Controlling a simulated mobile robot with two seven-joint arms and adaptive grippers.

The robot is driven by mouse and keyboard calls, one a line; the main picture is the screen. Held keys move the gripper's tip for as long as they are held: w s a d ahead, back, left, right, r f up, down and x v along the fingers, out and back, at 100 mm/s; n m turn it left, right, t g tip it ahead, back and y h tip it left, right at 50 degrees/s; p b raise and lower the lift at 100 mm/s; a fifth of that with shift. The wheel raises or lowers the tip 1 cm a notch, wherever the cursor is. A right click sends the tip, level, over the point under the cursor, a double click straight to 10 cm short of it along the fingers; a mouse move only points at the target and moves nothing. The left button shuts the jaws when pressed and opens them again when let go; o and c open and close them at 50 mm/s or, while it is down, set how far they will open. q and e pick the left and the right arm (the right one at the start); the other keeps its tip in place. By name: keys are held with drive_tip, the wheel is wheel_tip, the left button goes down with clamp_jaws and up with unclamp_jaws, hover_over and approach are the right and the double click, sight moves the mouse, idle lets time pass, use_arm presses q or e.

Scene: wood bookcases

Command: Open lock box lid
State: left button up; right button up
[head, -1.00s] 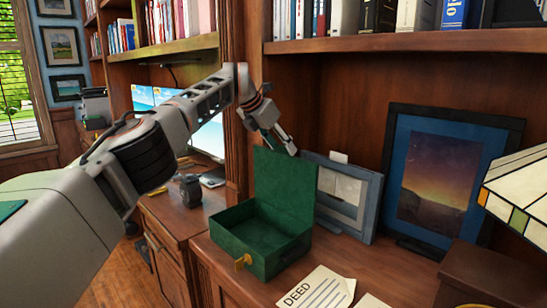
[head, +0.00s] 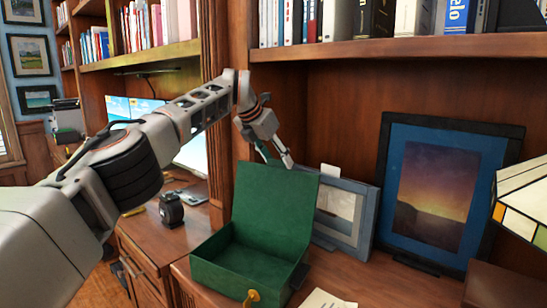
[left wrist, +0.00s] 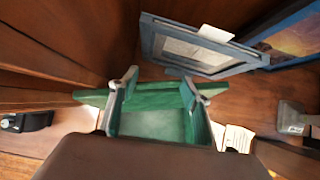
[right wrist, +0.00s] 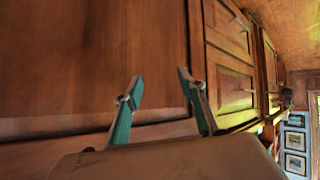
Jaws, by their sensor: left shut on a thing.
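The green lock box (head: 238,272) sits on the wooden desk in the head view with a gold key (head: 251,298) at its front. Its green lid (head: 273,212) stands raised, roughly upright, at the back, and the inside shows empty. My left gripper (head: 276,156) is at the lid's top edge, shut on the lid. In the left wrist view, the left gripper's fingers (left wrist: 157,84) reach down to the green lid (left wrist: 152,97). My right gripper (right wrist: 161,86) shows only in the right wrist view, its fingers apart and empty before wood panels.
A grey picture frame (head: 340,228) leans just behind and right of the lid. A larger blue frame (head: 435,190) stands further right. A stained-glass lampshade (head: 522,200) is at the right edge. A book shelf (head: 410,47) runs above.

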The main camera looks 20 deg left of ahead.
use_arm(q)
drive_tip(key=shift+d+f, duration=0.45)
drive_tip(key=shift+d, duration=0.05)
use_arm(e)
drive_tip(key=shift+s+f, duration=0.1)
drive_tip(key=shift+f, duration=0.05)
use_arm(q)
drive_tip(key=o, duration=1.4)
drive_tip(key=shift+o, duration=1.1)
drive_tip(key=shift+w+d, duration=0.1)
drive_tip(key=shift+w, duration=0.05)
use_arm(e)
drive_tip(key=shift+d+f, duration=0.1)
drive_tip(key=shift+d, duration=0.1)
use_arm(q)
drive_tip(key=shift+a+r, duration=0.1)
drive_tip(key=shift+a, duration=0.15)
drive_tip(key=shift+s+a+r, duration=0.15)
drive_tip(key=shift+s+r, duration=0.05)
drive_tip(key=shift+r, duration=0.1)
drive_tip(key=v, duration=1.1)
drive_tip(key=shift+r, duration=0.15)
use_arm(e)
drive_tip(key=shift+a, duration=0.1)
use_arm(q)
drive_tip(key=shift+s, duration=0.1)
